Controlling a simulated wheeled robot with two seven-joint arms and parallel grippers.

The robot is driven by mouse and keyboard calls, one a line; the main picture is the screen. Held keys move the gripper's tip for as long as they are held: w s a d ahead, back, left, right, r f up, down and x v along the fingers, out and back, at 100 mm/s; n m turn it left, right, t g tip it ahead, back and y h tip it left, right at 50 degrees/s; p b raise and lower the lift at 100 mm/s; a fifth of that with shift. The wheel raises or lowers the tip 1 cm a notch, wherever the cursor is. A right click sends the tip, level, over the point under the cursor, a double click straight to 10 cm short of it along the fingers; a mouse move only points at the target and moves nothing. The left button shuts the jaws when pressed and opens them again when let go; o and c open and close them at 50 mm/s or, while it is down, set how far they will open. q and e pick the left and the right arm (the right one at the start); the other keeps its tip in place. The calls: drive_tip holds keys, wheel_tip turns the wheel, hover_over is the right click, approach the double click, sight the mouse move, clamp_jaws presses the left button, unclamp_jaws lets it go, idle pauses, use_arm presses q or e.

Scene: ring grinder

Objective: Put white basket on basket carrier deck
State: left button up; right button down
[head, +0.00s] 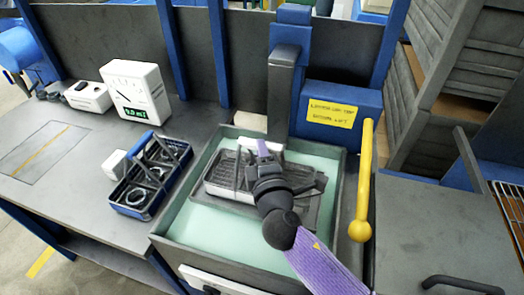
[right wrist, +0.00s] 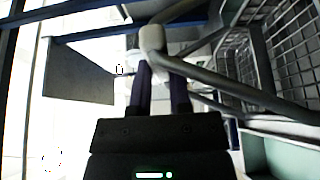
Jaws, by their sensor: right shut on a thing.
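The white basket (head: 222,180) is a pale wire-mesh basket inside the green-lined tub, in the middle of the head view. My right gripper (head: 262,150) is above it, shut on its handle. In the right wrist view, the purple fingers (right wrist: 158,80) close on the handle grip, and the basket's mesh side (right wrist: 292,62) is at the right. The basket carrier deck (head: 305,212) is a dark flat piece in the tub, partly hidden by the basket and my right arm. I cannot tell whether the basket touches it. My left gripper is not in view.
A blue basket (head: 134,205) with metal rings stands on the bench left of the tub (head: 200,238). A blue lift post with a yellow sign (head: 331,114) rises behind the tub. A yellow lever (head: 363,190) stands at its right. A meter (head: 136,90) is at the back left.

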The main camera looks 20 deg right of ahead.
drive_tip(key=shift+f, duration=0.2)
drive_tip(key=shift+c, duration=2.4)
unclamp_jaws()
drive_tip(key=s+a, duration=0.1)
drive_tip(key=s, duration=0.9)
drive_tip(key=shift+b, duration=0.35)
